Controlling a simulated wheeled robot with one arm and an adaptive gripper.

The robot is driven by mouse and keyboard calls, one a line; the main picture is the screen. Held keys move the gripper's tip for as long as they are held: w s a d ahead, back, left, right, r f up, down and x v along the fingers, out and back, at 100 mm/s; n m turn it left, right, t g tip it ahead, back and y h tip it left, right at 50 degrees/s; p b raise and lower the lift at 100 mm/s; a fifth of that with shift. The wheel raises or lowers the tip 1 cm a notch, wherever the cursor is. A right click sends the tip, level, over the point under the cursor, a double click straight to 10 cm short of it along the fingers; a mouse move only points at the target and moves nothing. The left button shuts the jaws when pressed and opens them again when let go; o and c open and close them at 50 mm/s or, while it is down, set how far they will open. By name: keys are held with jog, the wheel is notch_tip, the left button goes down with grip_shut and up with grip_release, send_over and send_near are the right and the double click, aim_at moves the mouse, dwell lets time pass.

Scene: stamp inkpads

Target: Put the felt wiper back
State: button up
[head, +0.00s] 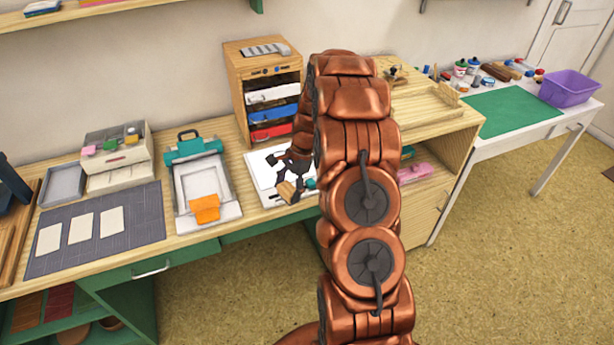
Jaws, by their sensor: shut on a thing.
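My gripper (284,180) is over the white board (262,166) on the wooden bench. It is shut on a small tan block (289,191) with a dark part, which looks like the felt wiper. The block is small in view and partly covered by the dark fingers, and I cannot tell whether it touches the board. A small teal thing (311,183) shows just right of the block. My copper arm hides the bench to the right of the gripper.
A wooden cabinet (240,88) with white, blue and red drawers stands behind the gripper. Left are a teal-and-white press (183,205) with an orange piece (205,208), and a dark mat (140,222) with three cream cards. A white table (545,130) stands far right.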

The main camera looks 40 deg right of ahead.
jog(key=a+f+n+g+h, duration=0.2)
jog(key=a+n, duration=0.7)
jog(key=a+f+n+g+h, duration=0.2)
jog(key=a+f+n, duration=0.1)
jog(key=a+n, duration=0.5)
jog(key=shift+s+a+n, duration=0.2)
jog(key=shift+a+n, duration=0.2)
jog(key=shift+a, duration=0.9)
